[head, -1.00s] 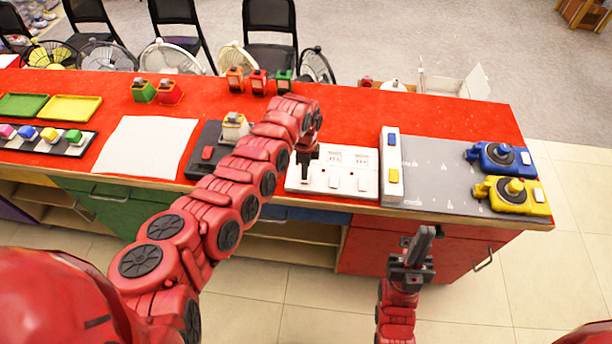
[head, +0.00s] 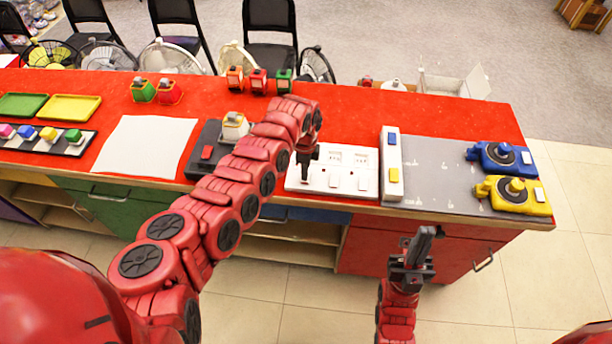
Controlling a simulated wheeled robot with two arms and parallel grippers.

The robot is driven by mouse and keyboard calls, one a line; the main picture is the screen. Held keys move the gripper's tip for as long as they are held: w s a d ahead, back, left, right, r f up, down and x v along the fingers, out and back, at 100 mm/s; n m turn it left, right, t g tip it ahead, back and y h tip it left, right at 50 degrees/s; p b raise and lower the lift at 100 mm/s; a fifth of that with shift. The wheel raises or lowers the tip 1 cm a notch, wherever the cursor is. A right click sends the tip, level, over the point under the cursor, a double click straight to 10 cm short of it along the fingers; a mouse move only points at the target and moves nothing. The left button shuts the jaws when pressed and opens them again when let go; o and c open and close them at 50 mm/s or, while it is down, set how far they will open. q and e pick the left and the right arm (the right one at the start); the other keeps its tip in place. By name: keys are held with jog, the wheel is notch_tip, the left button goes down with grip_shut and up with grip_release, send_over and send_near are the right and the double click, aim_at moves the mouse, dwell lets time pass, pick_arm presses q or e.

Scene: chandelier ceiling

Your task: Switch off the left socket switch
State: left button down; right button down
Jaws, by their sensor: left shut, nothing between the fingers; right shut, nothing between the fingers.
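The white socket panel (head: 332,184) lies on the red counter, right of my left arm. It has sockets along its back half and a row of small switches along its front. The left socket switch is at or just beside my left gripper's tips, and the gripper partly hides that end of the panel. My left gripper (head: 305,172) points down over the panel's left part, shut and empty; I cannot tell whether it touches. My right gripper (head: 420,245) is shut and empty, pointing up in front of the counter.
A white strip with a blue and a yellow switch (head: 392,150) stands right of the panel. A grey board (head: 435,170) with blue and yellow joystick boxes (head: 512,195) lies further right. A black box with a red button (head: 207,153) is left of my arm. White paper (head: 145,146) lies further left.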

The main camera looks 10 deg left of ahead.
pick_arm(q)
jog(key=shift+f+b, duration=0.45)
jog(key=shift+f, duration=0.2)
jog(key=shift+r, duration=0.1)
jog(key=shift+r+p, duration=0.95)
notch_tip(320, 180, up, 5)
jog(key=p, duration=0.4)
